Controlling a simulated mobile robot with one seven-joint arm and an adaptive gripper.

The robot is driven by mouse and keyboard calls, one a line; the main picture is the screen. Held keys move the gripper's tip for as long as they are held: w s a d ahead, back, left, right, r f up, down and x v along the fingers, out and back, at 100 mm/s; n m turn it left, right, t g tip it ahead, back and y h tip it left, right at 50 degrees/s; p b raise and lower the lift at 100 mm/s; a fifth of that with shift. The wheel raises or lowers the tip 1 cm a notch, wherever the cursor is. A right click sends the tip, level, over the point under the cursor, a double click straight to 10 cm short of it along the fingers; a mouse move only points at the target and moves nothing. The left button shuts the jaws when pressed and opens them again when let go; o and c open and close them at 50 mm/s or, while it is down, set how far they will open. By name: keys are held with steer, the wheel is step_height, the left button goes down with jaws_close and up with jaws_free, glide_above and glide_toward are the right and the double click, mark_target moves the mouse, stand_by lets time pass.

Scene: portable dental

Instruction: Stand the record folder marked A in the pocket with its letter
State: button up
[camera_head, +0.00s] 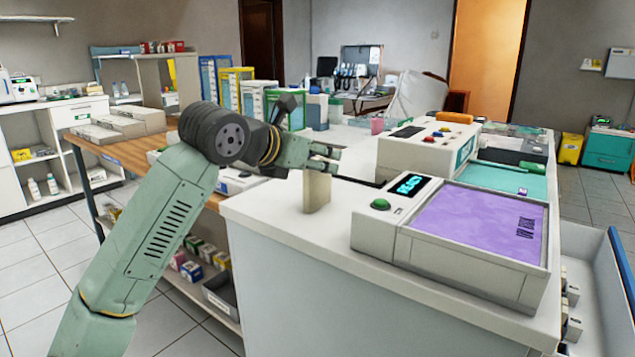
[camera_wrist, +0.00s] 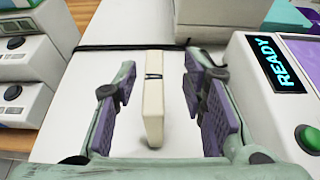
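A thin cream upright piece (camera_head: 317,190), which looks like the record folder, stands near the left edge of the white counter. In the wrist view this folder (camera_wrist: 153,108) stands between my fingers, with a dark mark on its top edge; I cannot read a letter A. My gripper (camera_head: 325,160) is over it, and in the wrist view my gripper (camera_wrist: 157,88) is open, with a gap on each side of the folder. I cannot make out a lettered pocket; coloured upright holders (camera_head: 237,90) stand farther back, their marks too small to read.
Right of the folder is a device with a purple panel (camera_head: 480,222) and a READY display (camera_wrist: 277,64). A white box with buttons (camera_head: 425,150) stands behind it. A wooden-topped shelf unit (camera_head: 130,152) is on the left.

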steer(key=x, duration=0.4)
steer(key=shift+w+f, duration=0.3)
steer(key=shift+w, duration=0.05)
steer(key=shift+c, duration=0.3)
jaws_close()
